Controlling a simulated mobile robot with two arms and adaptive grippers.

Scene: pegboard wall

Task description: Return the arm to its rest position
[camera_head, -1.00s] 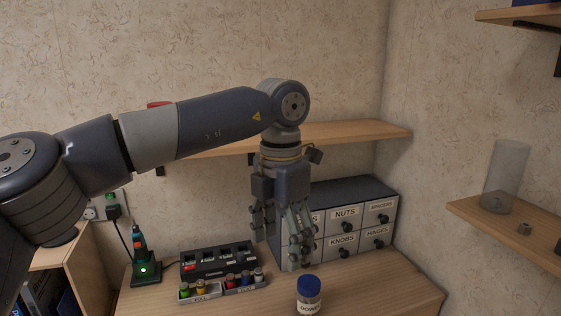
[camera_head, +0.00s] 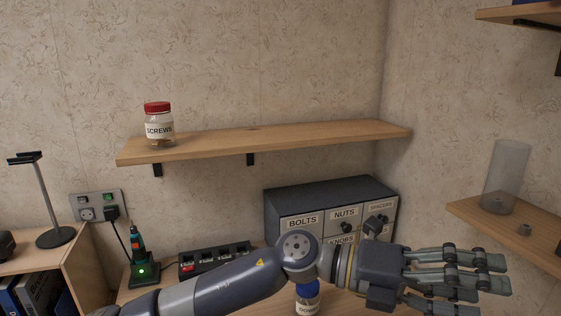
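My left arm comes in low from the left and crosses the bottom of the head view. My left gripper (camera_head: 485,276) points to the right, in front of the drawer cabinet's right side and the wall corner. Its fingers are apart, with gaps between them, and nothing shows in them. The arm hides the lower drawers and most of the worktop. My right gripper is not in view.
A red-lidded SCREWS jar (camera_head: 158,126) stands on the wall shelf (camera_head: 270,138). A blue-lidded jar (camera_head: 307,297) is partly behind my wrist. The drawer cabinet (camera_head: 285,205), charger strip (camera_head: 215,257) and green-lit tool stand (camera_head: 143,270) stand behind. A right shelf (camera_head: 490,222) holds a clear cylinder (camera_head: 505,177).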

